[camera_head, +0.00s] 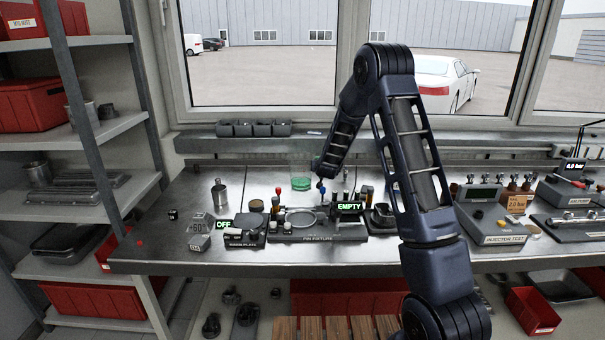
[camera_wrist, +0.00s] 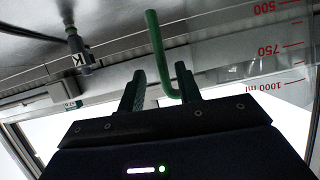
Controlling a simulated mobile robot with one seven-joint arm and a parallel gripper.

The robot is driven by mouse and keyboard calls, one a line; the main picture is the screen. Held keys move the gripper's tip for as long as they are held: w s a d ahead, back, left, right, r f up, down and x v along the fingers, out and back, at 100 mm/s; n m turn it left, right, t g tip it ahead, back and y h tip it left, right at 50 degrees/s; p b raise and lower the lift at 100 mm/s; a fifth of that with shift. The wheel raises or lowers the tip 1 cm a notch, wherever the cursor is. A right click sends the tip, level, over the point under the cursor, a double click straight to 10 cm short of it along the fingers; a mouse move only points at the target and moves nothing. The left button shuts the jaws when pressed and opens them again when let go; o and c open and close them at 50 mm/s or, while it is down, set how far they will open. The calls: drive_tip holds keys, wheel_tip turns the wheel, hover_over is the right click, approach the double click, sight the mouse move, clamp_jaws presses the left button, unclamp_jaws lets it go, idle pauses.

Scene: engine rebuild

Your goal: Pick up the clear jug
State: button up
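The clear jug (camera_wrist: 225,75) fills the right of the wrist view, with red markings for 500, 750 and 1000 ml. Its green handle (camera_wrist: 155,45) runs between the two fingers of my gripper (camera_wrist: 160,80). The fingers are open, with a gap seen on both sides of the handle's upright part. I cannot tell whether a finger touches the handle. In the head view the jug (camera_head: 301,170) stands on the bench, with green showing low down. My gripper is just right of it there, largely hidden by my own arm.
A steel cup (camera_head: 220,194) stands left of the jug on the bench (camera_head: 180,225). A pin fixture (camera_head: 315,234) with several small parts and an EMPTY sign (camera_head: 349,207) is in front. The windowsill with a dark divided tray (camera_head: 253,128) is behind.

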drive_tip(key=shift+w+f, duration=0.15)
drive_tip(key=shift+w, duration=0.2)
clamp_jaws()
drive_tip(key=shift+r, duration=0.25)
